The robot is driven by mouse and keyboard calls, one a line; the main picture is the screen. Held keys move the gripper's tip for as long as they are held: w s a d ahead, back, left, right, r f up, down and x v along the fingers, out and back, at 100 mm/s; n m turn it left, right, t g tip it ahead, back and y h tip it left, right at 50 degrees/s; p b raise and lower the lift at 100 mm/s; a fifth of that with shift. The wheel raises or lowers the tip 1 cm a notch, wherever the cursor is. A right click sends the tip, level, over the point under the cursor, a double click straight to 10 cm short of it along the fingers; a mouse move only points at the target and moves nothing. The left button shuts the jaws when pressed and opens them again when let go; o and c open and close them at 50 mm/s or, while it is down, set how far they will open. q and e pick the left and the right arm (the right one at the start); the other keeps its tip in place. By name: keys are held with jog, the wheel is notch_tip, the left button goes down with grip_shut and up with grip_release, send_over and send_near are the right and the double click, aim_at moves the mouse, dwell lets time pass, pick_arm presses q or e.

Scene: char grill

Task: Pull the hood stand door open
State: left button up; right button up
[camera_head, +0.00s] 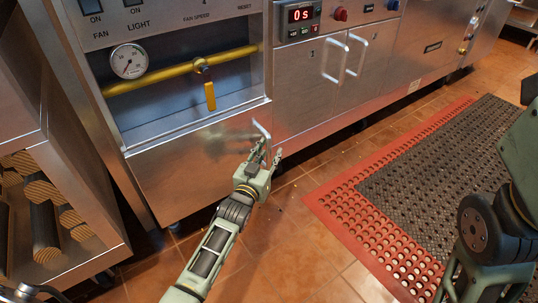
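The hood stand (185,15) is a steel cabinet at the upper left with a gauge, a yellow pipe and an open recess. Its plain lower door (190,165) looks shut, flush with the front. A thin bent metal handle (262,130) stands out at the door's right edge. My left gripper (266,155) is at the handle's lower part, fingers pointing up toward the door. The fingers look apart, with the handle appearing to run between them; contact cannot be told. My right arm (485,225) shows at the right edge; its gripper is out of view.
A steel cabinet with two handled doors (310,85) and a red display (300,15) adjoins at the right. A shelf with logs (45,225) stands at the lower left. A red-edged black mat (420,190) lies on the tiles. Tiled floor (275,255) before the door is clear.

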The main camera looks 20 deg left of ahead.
pick_arm(q)
jog(key=shift+c, duration=0.6)
grip_shut()
